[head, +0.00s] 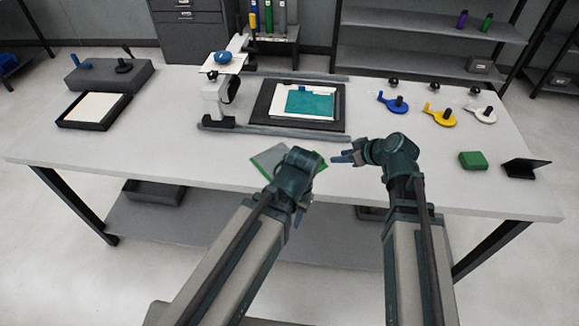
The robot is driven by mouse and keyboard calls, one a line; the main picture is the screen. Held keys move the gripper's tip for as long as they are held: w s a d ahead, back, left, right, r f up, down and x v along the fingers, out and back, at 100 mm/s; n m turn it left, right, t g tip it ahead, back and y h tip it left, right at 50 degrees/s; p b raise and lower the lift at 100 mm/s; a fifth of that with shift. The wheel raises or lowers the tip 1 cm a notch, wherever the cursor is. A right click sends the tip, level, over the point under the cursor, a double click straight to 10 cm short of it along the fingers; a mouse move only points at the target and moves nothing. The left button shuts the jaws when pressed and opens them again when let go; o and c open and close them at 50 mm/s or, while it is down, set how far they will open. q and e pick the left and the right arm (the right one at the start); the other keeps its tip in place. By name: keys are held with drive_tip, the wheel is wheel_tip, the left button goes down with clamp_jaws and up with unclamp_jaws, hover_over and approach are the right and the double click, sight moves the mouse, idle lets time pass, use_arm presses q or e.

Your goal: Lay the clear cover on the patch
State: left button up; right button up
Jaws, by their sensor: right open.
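A teal patch (309,103) lies on a white sheet on a dark board (262,110) at the table's middle. A greyish sheet with green edges (268,160) lies near the front edge, partly hidden behind my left gripper; I cannot tell if it is the clear cover. My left gripper (304,196) is over or beside that sheet, its fingers mostly hidden by its wrist. My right gripper (343,158) is open, points left, and is just right of the sheet with nothing visible in it.
A white machine with a blue knob (222,58) stands left of the board, between rails (270,134). A black tray (126,98) is at the left. Blue, yellow and white handled tools (440,118) are at the right, with a green block (472,160) and black stand (525,169).

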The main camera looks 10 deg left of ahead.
drive_tip(key=b+x, duration=0.4)
drive_tip(key=x, duration=0.2)
drive_tip(key=shift+w+f, duration=0.2)
drive_tip(key=shift+f, duration=0.15)
drive_tip(key=shift+w+a+f, duration=0.15)
drive_tip(key=shift+a+f, duration=0.05)
drive_tip(key=shift+a, duration=0.05)
drive_tip(key=shift+a+r, duration=0.1)
drive_tip(key=b+x, duration=0.1)
drive_tip(key=x, duration=0.1)
drive_tip(key=w+b+x, duration=0.1)
drive_tip(key=b+x, duration=0.1)
drive_tip(key=x, duration=0.1)
drive_tip(key=shift+r+b, duration=0.1)
drive_tip(key=shift+b, duration=0.2)
drive_tip(key=shift+r, duration=0.15)
clamp_jaws()
